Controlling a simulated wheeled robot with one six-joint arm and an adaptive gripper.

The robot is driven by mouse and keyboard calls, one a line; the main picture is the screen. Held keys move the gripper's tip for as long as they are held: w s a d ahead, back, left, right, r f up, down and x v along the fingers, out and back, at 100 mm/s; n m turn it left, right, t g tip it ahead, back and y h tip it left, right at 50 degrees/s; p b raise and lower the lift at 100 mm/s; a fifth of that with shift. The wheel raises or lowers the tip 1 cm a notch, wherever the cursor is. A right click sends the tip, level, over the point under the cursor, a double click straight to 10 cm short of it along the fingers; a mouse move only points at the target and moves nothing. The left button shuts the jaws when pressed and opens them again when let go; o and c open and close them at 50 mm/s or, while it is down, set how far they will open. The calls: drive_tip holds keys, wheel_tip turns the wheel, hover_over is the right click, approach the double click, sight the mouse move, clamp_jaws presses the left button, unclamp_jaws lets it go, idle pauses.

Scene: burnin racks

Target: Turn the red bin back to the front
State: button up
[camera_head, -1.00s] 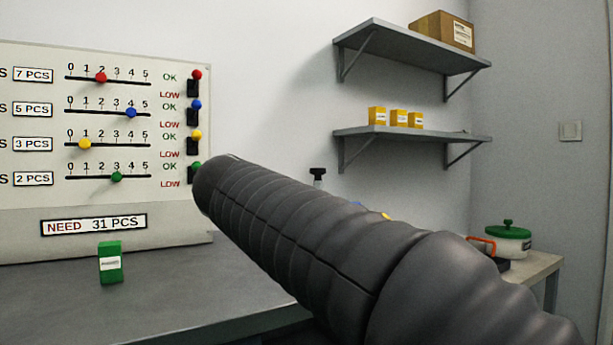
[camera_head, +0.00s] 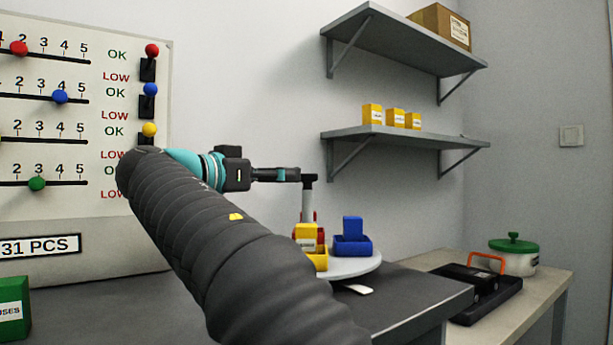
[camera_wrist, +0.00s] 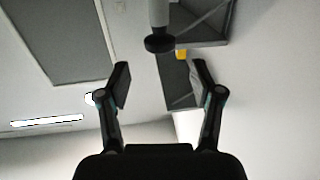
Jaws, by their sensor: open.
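A round white turntable (camera_head: 345,268) stands on the grey bench with a post rising from it. A black knob (camera_head: 309,178) tops the post. The red bin (camera_head: 321,236) is mostly hidden behind a yellow bin (camera_head: 319,264) holding a yellow box (camera_head: 306,238); only slivers of red show. A blue bin (camera_head: 352,246) with a blue box sits to the right. My gripper (camera_head: 296,175) is level with the knob, just left of it in the head view. In the wrist view my gripper (camera_wrist: 160,72) is open, with the knob (camera_wrist: 159,44) beyond and between the fingertips.
A board with sliders (camera_head: 90,130) stands at left. A green box (camera_head: 14,310) sits on the bench. Wall shelves (camera_head: 400,135) hang behind, with small yellow boxes.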

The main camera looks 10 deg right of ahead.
sight(308, 175)
drive_tip(key=x, duration=0.7)
drive_tip(key=shift+w+d, duration=0.2)
drive_tip(key=shift+d, duration=0.15)
clamp_jaws()
